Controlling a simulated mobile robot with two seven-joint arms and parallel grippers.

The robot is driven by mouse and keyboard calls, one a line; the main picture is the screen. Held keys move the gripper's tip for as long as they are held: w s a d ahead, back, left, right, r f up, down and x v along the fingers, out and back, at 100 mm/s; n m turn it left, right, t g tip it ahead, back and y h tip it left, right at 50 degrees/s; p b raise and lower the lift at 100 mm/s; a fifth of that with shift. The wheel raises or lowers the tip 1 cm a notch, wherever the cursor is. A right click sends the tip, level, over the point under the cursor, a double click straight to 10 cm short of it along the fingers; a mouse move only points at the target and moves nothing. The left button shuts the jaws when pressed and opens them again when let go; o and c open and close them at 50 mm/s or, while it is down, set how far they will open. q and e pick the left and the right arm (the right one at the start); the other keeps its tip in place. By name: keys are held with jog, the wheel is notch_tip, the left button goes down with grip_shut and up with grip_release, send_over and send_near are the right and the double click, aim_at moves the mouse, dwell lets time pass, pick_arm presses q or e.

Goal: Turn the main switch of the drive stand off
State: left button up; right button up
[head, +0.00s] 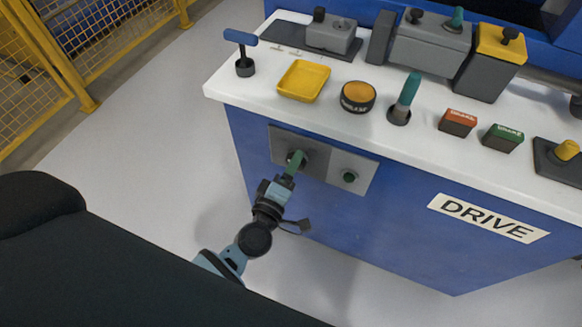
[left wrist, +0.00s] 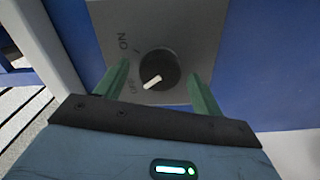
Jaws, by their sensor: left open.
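The main switch is a dark round knob (left wrist: 160,68) with a white pointer, on a grey plate (head: 362,163) on the blue front of the drive stand (head: 400,215). In the left wrist view the plate carries the words ON and OFF, and the white pointer is turned to the lower left, toward OFF. My left gripper (head: 296,160) is at the plate. Its green fingers are open, one on each side of the knob, with visible gaps in the left wrist view (left wrist: 158,70). My right gripper does not show.
The white top above holds a yellow tray (head: 303,80), a teal-handled lever (head: 406,98), a red button (head: 458,122) and a green button (head: 502,138). A yellow fence (head: 40,70) stands far left.

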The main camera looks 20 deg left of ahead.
pick_arm(q)
jog(key=s, duration=0.7)
jog(key=shift+s+a, duration=0.15)
jog(key=shift+s, duration=0.25)
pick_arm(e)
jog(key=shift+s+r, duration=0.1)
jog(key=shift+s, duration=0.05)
